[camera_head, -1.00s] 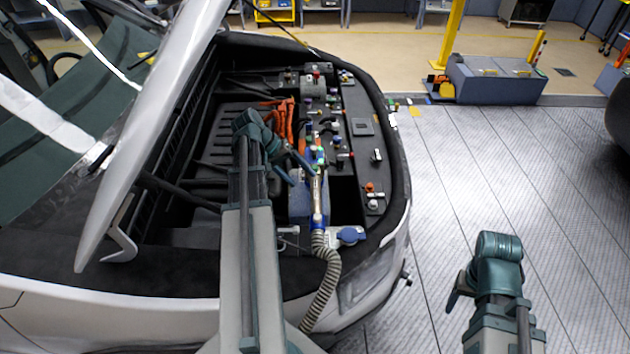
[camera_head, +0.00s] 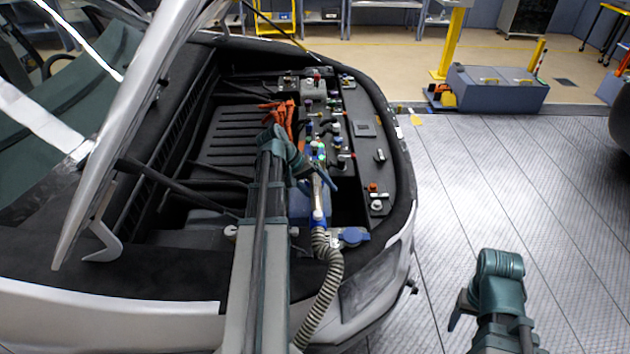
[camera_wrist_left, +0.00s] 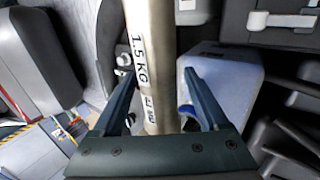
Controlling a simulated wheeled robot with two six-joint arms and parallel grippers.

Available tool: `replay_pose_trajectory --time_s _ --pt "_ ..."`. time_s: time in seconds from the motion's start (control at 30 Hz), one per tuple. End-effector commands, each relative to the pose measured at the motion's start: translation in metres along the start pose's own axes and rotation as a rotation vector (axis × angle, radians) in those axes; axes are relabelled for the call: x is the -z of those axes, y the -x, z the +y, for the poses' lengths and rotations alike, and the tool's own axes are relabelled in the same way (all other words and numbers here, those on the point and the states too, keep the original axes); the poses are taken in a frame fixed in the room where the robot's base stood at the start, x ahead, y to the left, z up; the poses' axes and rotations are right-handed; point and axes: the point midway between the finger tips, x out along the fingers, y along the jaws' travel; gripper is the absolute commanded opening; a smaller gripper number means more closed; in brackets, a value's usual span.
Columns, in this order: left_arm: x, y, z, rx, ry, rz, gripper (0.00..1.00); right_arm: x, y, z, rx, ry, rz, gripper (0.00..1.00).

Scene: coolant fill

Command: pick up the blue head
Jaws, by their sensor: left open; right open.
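The blue head (camera_head: 318,216) is a blue collar joining a silver tube (camera_head: 319,192) to a ribbed grey hose (camera_head: 328,275), at the front of the car's open bay. My left gripper (camera_head: 318,180) is open at the silver tube, just above the blue part. In the left wrist view a pale tube marked "1.5 KG" (camera_wrist_left: 150,60) runs between the open fingers (camera_wrist_left: 158,75). A bit of blue shows beside the right finger; contact with the tube cannot be told. My right gripper (camera_head: 461,308) is open, low over the floor to the right, mostly hidden by its wrist.
A blue cap (camera_head: 350,237) lies right of the hose. A bluish-white tank (camera_wrist_left: 225,85) is right of the tube. Orange cables (camera_head: 280,115) and several small coloured caps fill the bay. The raised hood (camera_head: 130,130) is at left. The floor (camera_head: 490,190) right of the car is clear.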

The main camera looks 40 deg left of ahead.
Motion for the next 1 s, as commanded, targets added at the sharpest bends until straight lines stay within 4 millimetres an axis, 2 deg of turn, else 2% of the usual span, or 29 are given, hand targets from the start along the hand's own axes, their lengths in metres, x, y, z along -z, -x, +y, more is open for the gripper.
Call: replay_pose_trajectory --time_s 0.03,0.27,0.7,1.0 --pt "-0.0003 -0.0069 -0.0015 0.0 -0.001 -0.001 0.77 0.0004 -0.0066 -0.0006 0.0 0.0 0.0 0.64" --pt "-0.0002 -0.0056 0.0003 0.0 0.0 0.0 0.77 0.0003 -0.0045 -0.0004 0.0 0.0 0.0 0.64" --pt "-0.0001 -0.0055 0.0001 0.0 0.0 0.0 0.0 0.0003 -0.0045 -0.0004 0.0 0.0 0.0 0.64" --pt "-0.0001 -0.0054 0.0 0.0 0.0 0.0 0.0 0.0003 -0.0045 -0.0004 0.0 0.0 0.0 0.64"
